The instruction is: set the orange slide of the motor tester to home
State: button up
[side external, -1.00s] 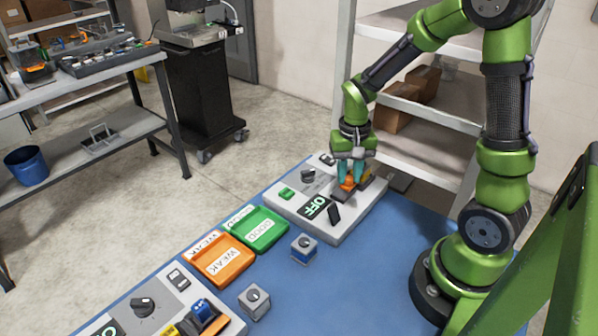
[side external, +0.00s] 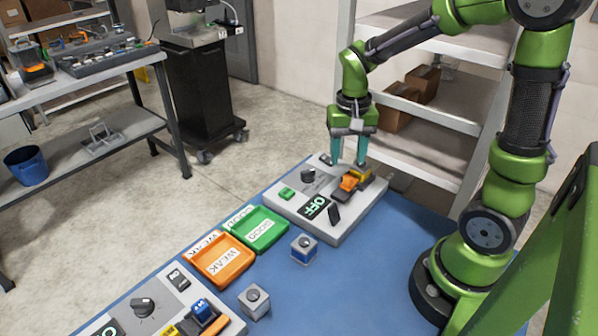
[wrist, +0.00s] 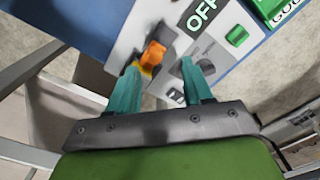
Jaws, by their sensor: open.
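The motor tester (side external: 345,228) is a grey panel at the back of the blue mat. Its orange slide (side external: 349,183) sits on a dark track near the panel's right back, beside a yellow piece (side external: 361,174). In the wrist view the orange slide (wrist: 154,53) shows just beyond the left fingertip. My gripper (side external: 348,164) is above the back part of the panel, fingers pointing down. Its teal fingers are apart with nothing between them. In the wrist view my gripper (wrist: 160,80) has the slide near its left finger. The left fingertip partly covers the yellow piece.
The panel also carries an OFF display (side external: 314,207), a black lever (side external: 334,214), a green button (side external: 287,193) and a dark knob (side external: 308,176). Green (side external: 283,237) and orange (side external: 246,274) trays and small grey blocks (side external: 303,249) lie nearer. Shelves (side external: 420,110) stand behind.

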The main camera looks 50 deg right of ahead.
notch_tip(320, 180, up, 10)
jog(key=r, duration=0.1)
jog(key=w+a+f+n, duration=0.35)
jog(key=a+f, duration=0.35)
jog(key=a, duration=0.4)
jog(key=s+a+f+n, duration=0.2)
jog(key=s+a+f, duration=0.1)
jog(key=a, duration=0.4)
jog(key=s+a+f+n, duration=0.3)
jog(key=a, duration=0.4)
jog(key=shift+a, duration=0.2)
jog(key=shift+s, duration=0.1)
jog(key=s+d+r+m+t+y, duration=0.1)
jog(key=s+d+r+t, duration=0.1)
jog(key=d+r, duration=0.4)
jog(key=s+d+r+m+t+y, duration=0.1)
jog(key=s+d+r+m+t, duration=0.1)
jog(key=d+r+t, duration=0.3)
jog(key=d+r, duration=0.2)
jog(key=d, duration=0.2)
